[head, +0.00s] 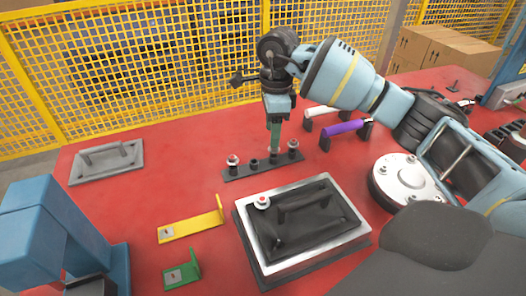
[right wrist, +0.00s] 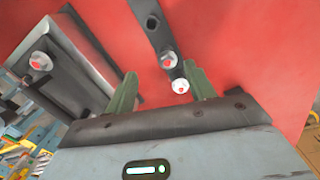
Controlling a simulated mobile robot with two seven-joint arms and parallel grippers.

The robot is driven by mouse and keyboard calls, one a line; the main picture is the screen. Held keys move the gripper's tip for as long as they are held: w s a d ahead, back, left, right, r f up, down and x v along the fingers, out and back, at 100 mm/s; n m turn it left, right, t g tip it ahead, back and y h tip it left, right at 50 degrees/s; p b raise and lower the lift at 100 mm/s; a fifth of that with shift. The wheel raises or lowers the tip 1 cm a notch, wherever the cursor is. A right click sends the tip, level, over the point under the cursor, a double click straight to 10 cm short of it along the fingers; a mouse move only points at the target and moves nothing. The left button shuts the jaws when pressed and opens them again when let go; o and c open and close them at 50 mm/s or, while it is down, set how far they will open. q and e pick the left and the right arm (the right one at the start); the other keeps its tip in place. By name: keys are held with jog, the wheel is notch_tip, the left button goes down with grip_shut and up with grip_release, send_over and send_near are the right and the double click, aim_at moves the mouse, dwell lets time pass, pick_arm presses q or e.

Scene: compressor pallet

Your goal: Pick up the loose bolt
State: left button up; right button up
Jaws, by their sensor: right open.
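A bolt with a pale head and red centre (head: 263,202) sits at the corner of the dark lid on the silver-rimmed box (head: 353,232); it also shows in the right wrist view (right wrist: 40,61). Similar bolts stand in a black strip holder (head: 238,175), at its left end (head: 233,159) and right end (head: 294,144). My right gripper (head: 274,148) points down over the holder, open. In the right wrist view, two bolt heads (right wrist: 168,60) (right wrist: 180,86) show between its green fingers (right wrist: 160,72), nothing gripped. Contact cannot be told. My left gripper is out of view.
A yellow bracket (head: 195,228) and a green bracket (head: 182,274) lie in front. A grey handled plate (head: 107,162) lies at the left. A purple-handled tool (head: 345,128) and a round metal flange (head: 405,178) are at the right. Yellow mesh fencing (head: 150,60) stands behind the red table.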

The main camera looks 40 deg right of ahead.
aim_at(274, 154)
jog(key=shift+w+d+r+h, duration=0.25)
jog(key=shift+d+r+h, duration=0.1)
jog(key=shift+d, duration=0.3)
jog(key=shift+s+f, duration=0.15)
jog(key=shift+f, duration=0.3)
jog(key=shift+a+f, duration=0.2)
jog(key=shift+f, duration=3.2)
jog(key=c, duration=1)
